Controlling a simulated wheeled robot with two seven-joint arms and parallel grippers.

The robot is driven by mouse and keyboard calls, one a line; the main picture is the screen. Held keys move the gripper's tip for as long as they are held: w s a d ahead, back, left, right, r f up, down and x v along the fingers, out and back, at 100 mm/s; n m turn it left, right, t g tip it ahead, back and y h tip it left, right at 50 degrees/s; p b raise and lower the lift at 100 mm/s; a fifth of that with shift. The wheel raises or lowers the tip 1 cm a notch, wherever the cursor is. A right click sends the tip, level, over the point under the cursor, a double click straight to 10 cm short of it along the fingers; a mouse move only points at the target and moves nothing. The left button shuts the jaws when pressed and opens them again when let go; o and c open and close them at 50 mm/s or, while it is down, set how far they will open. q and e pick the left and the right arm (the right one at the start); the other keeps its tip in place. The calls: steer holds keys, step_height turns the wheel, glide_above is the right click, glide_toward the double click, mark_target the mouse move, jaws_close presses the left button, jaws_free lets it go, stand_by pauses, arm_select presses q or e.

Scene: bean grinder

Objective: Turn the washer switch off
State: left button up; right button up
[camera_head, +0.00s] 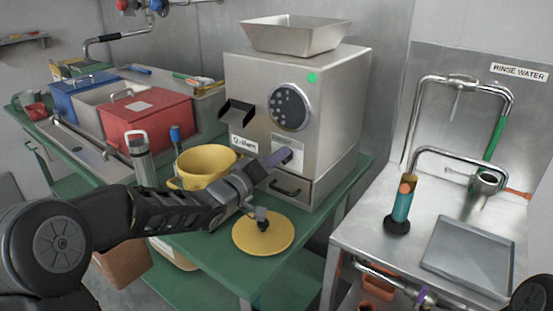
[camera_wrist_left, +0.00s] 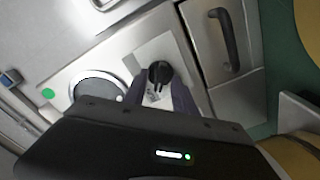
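The washer switch is most likely the black rotary knob (camera_wrist_left: 160,73) on a pale label plate on the front of the steel machine (camera_head: 290,75). It shows in the left wrist view; in the head view my gripper covers that spot. My left gripper (camera_head: 278,160) is at the machine's front, above its drawer. In the left wrist view its two purple-grey fingers (camera_wrist_left: 157,97) stand apart, with the knob in line with the gap between them. I cannot tell whether they touch it. My right gripper does not show.
A round dial (camera_head: 290,107) and green dot (camera_head: 312,77) are above. The drawer handle (camera_head: 285,188) is just below the gripper. A yellow pot (camera_head: 206,163) and yellow disc (camera_head: 262,234) are close by on the green table. A rinse sink (camera_head: 375,225) stands right.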

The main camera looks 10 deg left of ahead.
arm_select(q)
steer(key=shift+c, duration=0.3)
jaws_close()
stand_by(0.3)
